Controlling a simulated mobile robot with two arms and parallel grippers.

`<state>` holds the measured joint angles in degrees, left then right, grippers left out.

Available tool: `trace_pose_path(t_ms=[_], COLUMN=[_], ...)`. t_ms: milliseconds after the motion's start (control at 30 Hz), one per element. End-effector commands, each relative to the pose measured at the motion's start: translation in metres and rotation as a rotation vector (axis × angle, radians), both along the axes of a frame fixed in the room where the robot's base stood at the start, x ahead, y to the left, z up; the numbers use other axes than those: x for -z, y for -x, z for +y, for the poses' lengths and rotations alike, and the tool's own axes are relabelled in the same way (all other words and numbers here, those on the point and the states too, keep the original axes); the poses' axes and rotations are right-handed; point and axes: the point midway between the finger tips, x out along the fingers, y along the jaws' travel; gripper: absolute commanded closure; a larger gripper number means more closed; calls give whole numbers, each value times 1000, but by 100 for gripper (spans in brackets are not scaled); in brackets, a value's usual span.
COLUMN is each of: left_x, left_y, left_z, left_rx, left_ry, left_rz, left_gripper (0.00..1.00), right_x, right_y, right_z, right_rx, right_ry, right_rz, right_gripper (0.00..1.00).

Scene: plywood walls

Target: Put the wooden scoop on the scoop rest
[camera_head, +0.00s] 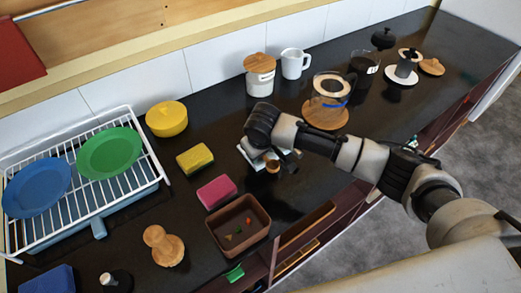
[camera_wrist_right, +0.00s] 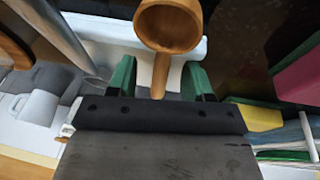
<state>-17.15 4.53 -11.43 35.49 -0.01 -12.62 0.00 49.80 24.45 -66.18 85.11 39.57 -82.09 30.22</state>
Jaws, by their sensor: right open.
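The wooden scoop (camera_wrist_right: 168,27) shows in the right wrist view, with its round bowl beyond my fingertips and its handle running back between them. A pale, flat-edged piece (camera_wrist_right: 125,36), which looks like the scoop rest, lies behind the scoop. In the head view the scoop's bowl (camera_head: 273,167) shows small at the edge of this pale piece (camera_head: 247,153), and my right wrist hides much of both. My right gripper (camera_wrist_right: 160,76) is open, its green fingers on either side of the handle with gaps. I cannot tell whether the scoop touches the rest. My left gripper is not in view.
A yellow sponge (camera_head: 195,158), pink sponge (camera_head: 217,192) and brown bin (camera_head: 240,226) stand left of my right gripper. A lidded white canister (camera_head: 260,82), white mug (camera_head: 294,64) and glass carafe (camera_head: 331,88) stand behind it. A dish rack (camera_head: 150,168) is at left.

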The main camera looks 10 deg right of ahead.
Motion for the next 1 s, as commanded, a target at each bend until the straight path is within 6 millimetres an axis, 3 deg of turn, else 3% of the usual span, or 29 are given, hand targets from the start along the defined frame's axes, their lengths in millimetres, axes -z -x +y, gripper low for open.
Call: trace_pose_path(t_ms=[167, 633, 1000], left_x=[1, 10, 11], left_y=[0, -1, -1], left_z=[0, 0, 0], left_rx=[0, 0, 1], left_ry=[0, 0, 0], left_rz=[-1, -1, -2], left_gripper=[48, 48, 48], right_x=[-8, -90, -104], right_y=[3, 26, 31], right_z=[1, 2, 2], right_rx=[-1, 0, 0], right_ry=[-1, -1, 0], right_rz=[1, -2, 0], right_gripper=[48, 48, 48])
